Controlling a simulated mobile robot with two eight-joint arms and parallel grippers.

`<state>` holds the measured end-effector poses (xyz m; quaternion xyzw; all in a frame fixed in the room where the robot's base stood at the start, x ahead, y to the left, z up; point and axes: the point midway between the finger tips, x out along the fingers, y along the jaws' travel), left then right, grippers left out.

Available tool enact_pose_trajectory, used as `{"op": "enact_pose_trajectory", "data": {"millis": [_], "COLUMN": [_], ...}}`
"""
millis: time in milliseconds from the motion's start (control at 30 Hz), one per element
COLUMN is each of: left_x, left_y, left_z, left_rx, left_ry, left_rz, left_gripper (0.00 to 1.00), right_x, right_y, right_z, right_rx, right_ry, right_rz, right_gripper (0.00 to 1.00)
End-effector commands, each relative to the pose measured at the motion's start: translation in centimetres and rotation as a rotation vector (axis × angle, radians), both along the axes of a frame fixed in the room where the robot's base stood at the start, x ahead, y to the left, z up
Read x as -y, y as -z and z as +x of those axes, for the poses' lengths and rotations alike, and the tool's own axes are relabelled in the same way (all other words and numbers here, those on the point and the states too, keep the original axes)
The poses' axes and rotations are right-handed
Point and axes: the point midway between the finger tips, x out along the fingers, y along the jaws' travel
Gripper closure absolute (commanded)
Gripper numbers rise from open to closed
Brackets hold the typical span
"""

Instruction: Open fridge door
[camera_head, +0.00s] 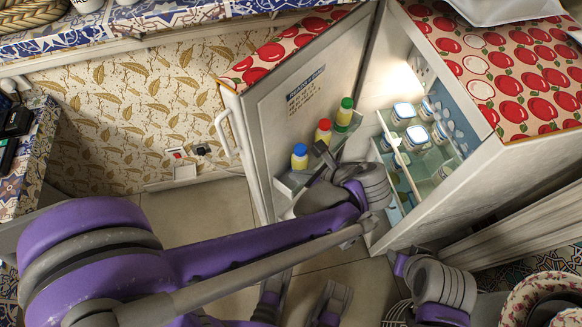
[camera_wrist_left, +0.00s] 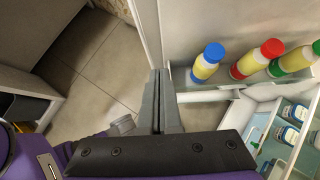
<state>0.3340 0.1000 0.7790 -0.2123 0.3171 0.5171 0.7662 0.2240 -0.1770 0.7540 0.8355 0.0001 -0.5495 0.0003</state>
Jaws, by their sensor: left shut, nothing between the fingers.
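The fridge (camera_head: 480,190) stands at the right in the head view, and its door (camera_head: 300,95) is swung open to the left. The door's handle (camera_head: 226,135) is on the outer side at its left edge. My left gripper (camera_head: 320,150) is shut and empty at the inner side of the door, by the door shelf (camera_head: 290,183). In the left wrist view its closed fingers (camera_wrist_left: 160,75) point at the door's edge (camera_wrist_left: 148,30), beside the shelf; whether they touch is unclear. I cannot make out my right gripper.
Bottles with blue (camera_head: 299,157), red (camera_head: 323,132) and green (camera_head: 344,115) caps stand in the door shelf. Several jars (camera_head: 404,112) sit on a fridge shelf (camera_head: 402,160). A tiled counter (camera_head: 25,160) is at the left. The floor (camera_head: 205,210) left of the door is clear.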

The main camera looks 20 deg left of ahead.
Motion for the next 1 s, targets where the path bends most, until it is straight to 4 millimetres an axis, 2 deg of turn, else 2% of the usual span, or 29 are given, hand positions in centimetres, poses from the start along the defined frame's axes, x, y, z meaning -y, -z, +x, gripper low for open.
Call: {"op": "enact_pose_trajectory", "data": {"millis": [400,633,1000], "left_x": [-5.8,-8.7,-9.3], "left_y": [6.4,6.1,6.0], "left_z": [2.3,3.4,3.7], "left_rx": [0.001,0.002,0.001], "left_ry": [-0.006,-0.005,-0.002], "left_rz": [-0.001,-0.002,-0.003], "left_gripper": [1.00,1.00,1.00], "right_x": [0.0,0.0,0.0], "right_y": [2.8,2.9,3.0], "right_z": [0.2,0.2,0.2], "right_rx": [-0.011,-0.012,-0.012], "right_ry": [0.000,0.001,0.001], "right_rz": [0.000,0.000,0.000], "right_gripper": [0.55,0.55,0.55]}}
